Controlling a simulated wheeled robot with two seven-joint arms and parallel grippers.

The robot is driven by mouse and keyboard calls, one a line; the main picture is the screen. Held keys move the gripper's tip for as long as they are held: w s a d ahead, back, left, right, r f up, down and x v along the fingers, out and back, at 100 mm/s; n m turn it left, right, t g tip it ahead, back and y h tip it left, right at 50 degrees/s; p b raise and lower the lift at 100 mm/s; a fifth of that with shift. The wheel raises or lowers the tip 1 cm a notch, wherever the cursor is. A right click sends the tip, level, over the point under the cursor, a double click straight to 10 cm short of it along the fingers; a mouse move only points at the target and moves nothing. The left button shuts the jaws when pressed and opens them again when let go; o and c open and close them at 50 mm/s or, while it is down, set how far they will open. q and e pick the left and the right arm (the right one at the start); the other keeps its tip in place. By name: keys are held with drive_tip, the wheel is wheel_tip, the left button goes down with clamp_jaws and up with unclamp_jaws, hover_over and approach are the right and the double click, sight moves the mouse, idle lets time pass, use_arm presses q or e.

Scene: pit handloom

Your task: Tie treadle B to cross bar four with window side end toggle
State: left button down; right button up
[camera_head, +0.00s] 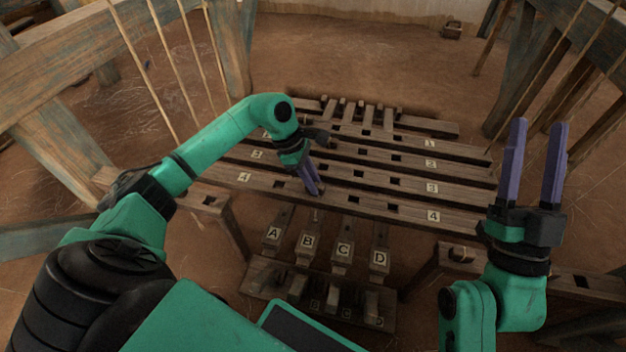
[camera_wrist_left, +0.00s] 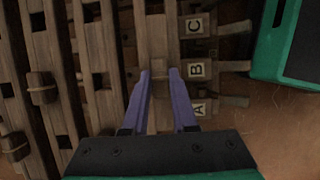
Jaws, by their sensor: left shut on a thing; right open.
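Cross bar four (camera_head: 360,203) is the nearest of the numbered wooden bars, with square slots and a label 4 near each end. My left gripper (camera_head: 318,190) points down at it near a slot left of its middle. The left fingers are shut on a small wooden piece, apparently the toggle (camera_wrist_left: 159,70), mostly hidden between the fingertips; whether it sits in the slot I cannot tell. Treadle B (camera_head: 307,241) lies below the bar between A and C; its label also shows in the left wrist view (camera_wrist_left: 196,70). My right gripper (camera_head: 532,165) is open and empty, upright at the right. No cord is clearly visible.
Treadles A (camera_head: 272,234), C (camera_head: 343,251) and D (camera_head: 380,259) flank B. Cross bars one to three lie behind bar four. Wooden loom posts (camera_head: 65,150) and slanted rods stand at both sides. Bare earth floor (camera_head: 340,50) lies open at the back.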

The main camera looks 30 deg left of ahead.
idle(0.4)
use_arm(q)
drive_tip(key=c, duration=0.6)
unclamp_jaws()
